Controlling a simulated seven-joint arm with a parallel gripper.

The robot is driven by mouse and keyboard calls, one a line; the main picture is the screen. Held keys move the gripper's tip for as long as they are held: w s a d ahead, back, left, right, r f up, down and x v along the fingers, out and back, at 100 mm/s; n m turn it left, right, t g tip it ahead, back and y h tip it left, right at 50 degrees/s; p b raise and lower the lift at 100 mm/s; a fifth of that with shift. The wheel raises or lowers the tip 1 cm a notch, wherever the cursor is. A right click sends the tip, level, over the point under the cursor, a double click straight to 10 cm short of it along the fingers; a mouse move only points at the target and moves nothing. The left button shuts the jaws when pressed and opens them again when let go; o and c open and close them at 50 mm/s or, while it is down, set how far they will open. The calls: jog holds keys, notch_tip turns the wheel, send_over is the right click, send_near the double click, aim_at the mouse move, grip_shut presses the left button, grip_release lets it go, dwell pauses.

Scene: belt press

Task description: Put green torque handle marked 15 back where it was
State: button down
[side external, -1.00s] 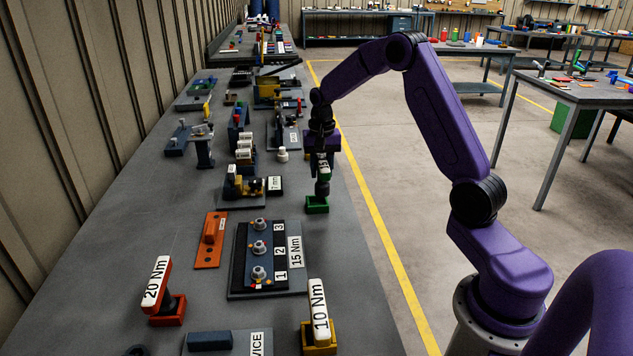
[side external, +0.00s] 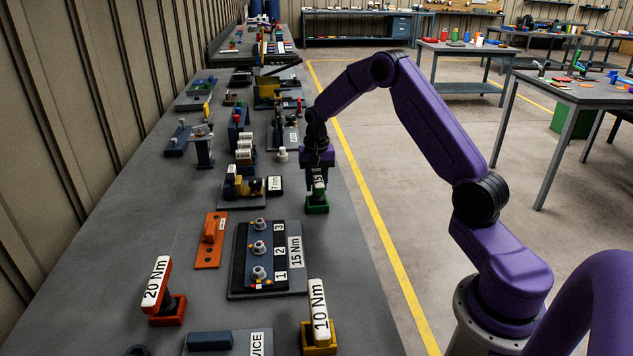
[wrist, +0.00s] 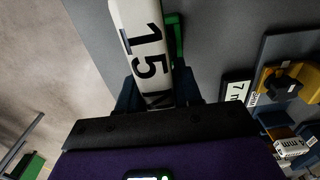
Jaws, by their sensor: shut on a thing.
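The green torque handle marked 15 (side external: 318,182) is at the green holder (side external: 317,208) near the right edge of the bench. Its white label reading 15 N (wrist: 149,55) fills the upper middle of the wrist view. My gripper (side external: 318,170) is shut on the handle from above. The handle looks about upright, with its lower end at or in the holder; I cannot tell if it is fully seated. In the wrist view a strip of green (wrist: 177,38) shows beside the label, and the holder is otherwise mostly hidden.
A plate with three fittings and a 15 Nm label (side external: 296,251) lies in front. The 10 Nm handle (side external: 319,309) and 20 Nm handle (side external: 156,282) stand in their holders nearer the camera. A fixture labelled 7 mm (side external: 274,185) is left of the holder.

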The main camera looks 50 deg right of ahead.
jog(key=shift+f, duration=0.15)
jog(key=c, duration=0.8)
grip_release()
jog(key=shift+o, duration=0.2)
notch_tip(320, 180, up, 17)
jog(key=s+a+n, duration=0.5)
jog(key=s+a, duration=0.2)
jog(key=a, duration=0.4)
jog(key=s+a+n, duration=0.5)
jog(key=s+a, duration=0.2)
jog(key=a, duration=0.3)
jog(key=s+a+f+n, duration=0.1)
jog(key=s+n, duration=0.4)
jog(key=s, duration=0.7)
jog(key=s+f+n, duration=0.3)
jog(key=s+n, duration=0.3)
jog(key=s, duration=0.6)
jog(key=shift+a+n, duration=0.3)
jog(key=shift+a, duration=0.05)
